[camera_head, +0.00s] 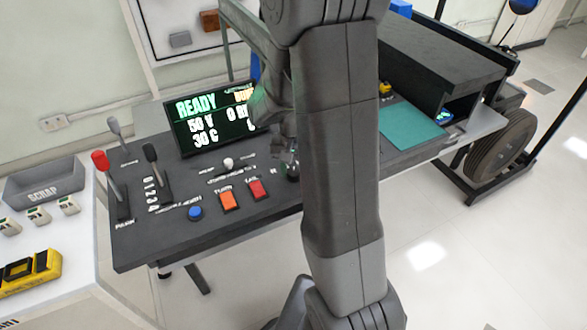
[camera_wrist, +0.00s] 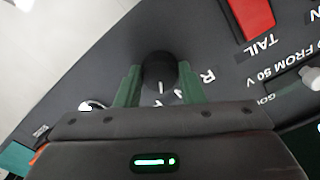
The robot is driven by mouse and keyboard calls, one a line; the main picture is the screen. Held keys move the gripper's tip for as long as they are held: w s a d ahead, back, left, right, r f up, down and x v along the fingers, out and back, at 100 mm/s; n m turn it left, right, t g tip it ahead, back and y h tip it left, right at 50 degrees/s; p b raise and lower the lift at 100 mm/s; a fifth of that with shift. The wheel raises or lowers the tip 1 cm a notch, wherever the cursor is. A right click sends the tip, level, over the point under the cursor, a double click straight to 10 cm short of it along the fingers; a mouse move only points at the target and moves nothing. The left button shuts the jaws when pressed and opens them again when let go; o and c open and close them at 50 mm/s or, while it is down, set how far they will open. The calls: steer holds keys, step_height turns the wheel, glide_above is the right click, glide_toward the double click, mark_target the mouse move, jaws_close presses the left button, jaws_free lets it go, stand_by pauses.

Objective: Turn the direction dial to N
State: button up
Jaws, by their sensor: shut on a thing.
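The direction dial (camera_wrist: 158,68) is a round black knob on the dark console, between the two green fingers of my gripper (camera_wrist: 157,84). The gripper is shut on it. A short white mark shows on the knob, pointing toward the bottom of the wrist view. A white letter R (camera_wrist: 208,76) is printed right of the knob; another letter beside it is partly hidden by the finger. In the head view, my gripper (camera_head: 290,158) is down at the console's right part, and my arm hides much of it and the dial.
The console (camera_head: 150,245) carries a red-knobbed lever (camera_head: 102,163), a black lever (camera_head: 152,156), a white knob lever (camera_head: 228,164), a blue button (camera_head: 195,213), an orange switch (camera_head: 229,201) and a red TAIL switch (camera_head: 257,190). A READY screen (camera_head: 205,125) stands behind.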

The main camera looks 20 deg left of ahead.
mark_target(294, 171)
steer(key=n, duration=0.6)
steer(key=shift+n, duration=0.3)
stand_by(0.4)
steer(key=o, duration=1)
step_height(294, 171, up, 14)
step_height(294, 171, down, 14)
stand_by(0.8)
